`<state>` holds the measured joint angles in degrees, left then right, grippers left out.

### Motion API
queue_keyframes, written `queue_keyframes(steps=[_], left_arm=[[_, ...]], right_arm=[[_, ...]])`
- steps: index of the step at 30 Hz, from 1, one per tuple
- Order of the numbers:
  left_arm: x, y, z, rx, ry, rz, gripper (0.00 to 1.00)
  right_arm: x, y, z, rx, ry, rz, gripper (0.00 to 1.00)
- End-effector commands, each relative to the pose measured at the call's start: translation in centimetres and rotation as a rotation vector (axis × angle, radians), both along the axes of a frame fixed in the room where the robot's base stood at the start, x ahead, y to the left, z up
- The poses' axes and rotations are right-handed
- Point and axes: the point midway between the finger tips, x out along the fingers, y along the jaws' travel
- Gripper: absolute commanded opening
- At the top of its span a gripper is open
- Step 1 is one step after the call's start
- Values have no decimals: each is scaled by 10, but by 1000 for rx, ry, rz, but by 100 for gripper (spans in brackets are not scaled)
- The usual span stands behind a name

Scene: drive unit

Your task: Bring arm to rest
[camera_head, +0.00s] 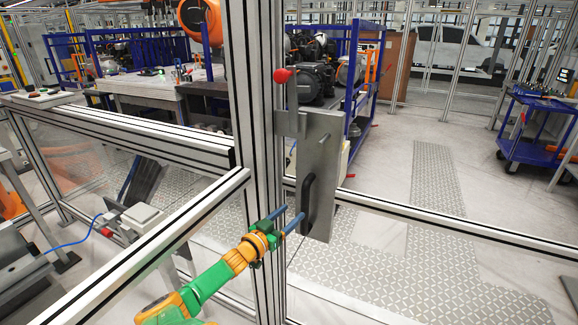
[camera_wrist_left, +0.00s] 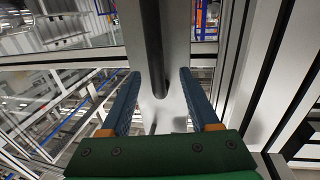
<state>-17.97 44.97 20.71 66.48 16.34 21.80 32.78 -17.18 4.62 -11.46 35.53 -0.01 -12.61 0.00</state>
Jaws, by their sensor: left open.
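My left arm, green and orange, comes up from the bottom of the head view. My left gripper (camera_head: 291,219) has two blue fingers pointing at a black handle (camera_head: 308,204) on a grey metal door plate (camera_head: 320,150). In the left wrist view the gripper (camera_wrist_left: 158,92) is open, with its fingers spread to either side. The dark handle (camera_wrist_left: 152,45) shows in the gap between them. I cannot tell whether the fingers touch the handle. My right gripper is in neither view.
An aluminium fence post (camera_head: 255,120) stands close beside my left gripper. Fence rails (camera_head: 440,222) run left and right of it. A red knob (camera_head: 282,75) sits above the plate. A blue cart (camera_head: 537,130) stands at the right, with open floor before it.

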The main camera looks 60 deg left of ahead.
Motion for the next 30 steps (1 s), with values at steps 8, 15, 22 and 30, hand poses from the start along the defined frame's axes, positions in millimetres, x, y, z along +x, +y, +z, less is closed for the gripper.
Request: queue_keyframes(steps=[8, 15, 22, 30], left_arm=[[0, 0, 0, 0, 0, 0, 62], [-22, -13, -80, -40, 189, 45, 62], [-122, -118, -278, -116, 779, 5, 62], [-262, -293, -388, -117, 1353, -313, 62]], right_arm=[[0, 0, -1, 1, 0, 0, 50], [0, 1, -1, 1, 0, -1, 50], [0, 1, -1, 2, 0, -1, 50], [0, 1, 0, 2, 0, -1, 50]])
